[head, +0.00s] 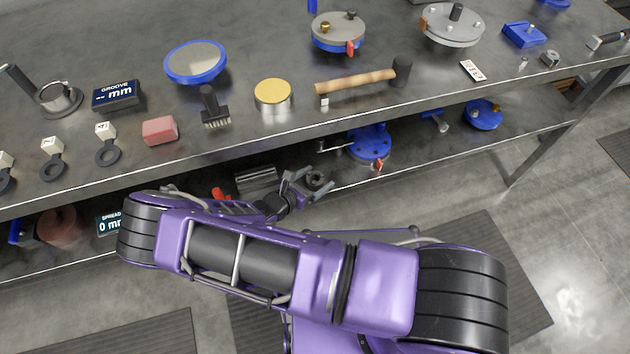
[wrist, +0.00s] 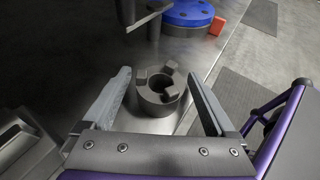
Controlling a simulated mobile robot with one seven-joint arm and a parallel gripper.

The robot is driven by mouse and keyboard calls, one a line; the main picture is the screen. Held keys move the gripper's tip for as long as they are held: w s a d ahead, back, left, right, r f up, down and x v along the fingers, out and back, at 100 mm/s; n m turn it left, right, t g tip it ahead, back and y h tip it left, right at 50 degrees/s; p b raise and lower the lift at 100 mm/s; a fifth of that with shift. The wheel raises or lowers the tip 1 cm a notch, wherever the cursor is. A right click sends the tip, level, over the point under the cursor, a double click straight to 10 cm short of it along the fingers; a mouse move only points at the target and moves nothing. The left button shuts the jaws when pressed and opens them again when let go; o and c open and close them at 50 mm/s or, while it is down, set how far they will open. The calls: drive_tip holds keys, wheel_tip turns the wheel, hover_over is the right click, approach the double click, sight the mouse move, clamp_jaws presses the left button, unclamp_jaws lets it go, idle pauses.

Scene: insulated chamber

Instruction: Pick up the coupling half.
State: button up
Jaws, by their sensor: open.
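The coupling half (wrist: 160,97) is a grey metal cylinder with raised jaws on top and a central hole. It stands upright on the lower shelf (wrist: 205,58), near its front edge. It shows small in the head view (head: 317,179), partly hidden by my gripper. My gripper (head: 306,187) is open at the lower shelf. In the wrist view its two fingers (wrist: 160,100) stand on the left and right of the coupling half, with a visible gap on each side. I cannot tell whether the fingertips are level with it.
A blue flanged part (head: 369,143) with a red piece stands on the lower shelf to the right. A grey metal block (head: 257,179) lies to the left. The upper bench top (head: 420,110) overhangs the shelf. A dark post (wrist: 127,14) stands beyond the coupling half in the wrist view.

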clamp_jaws()
idle(0.4)
drive_tip(key=shift+r, duration=0.1)
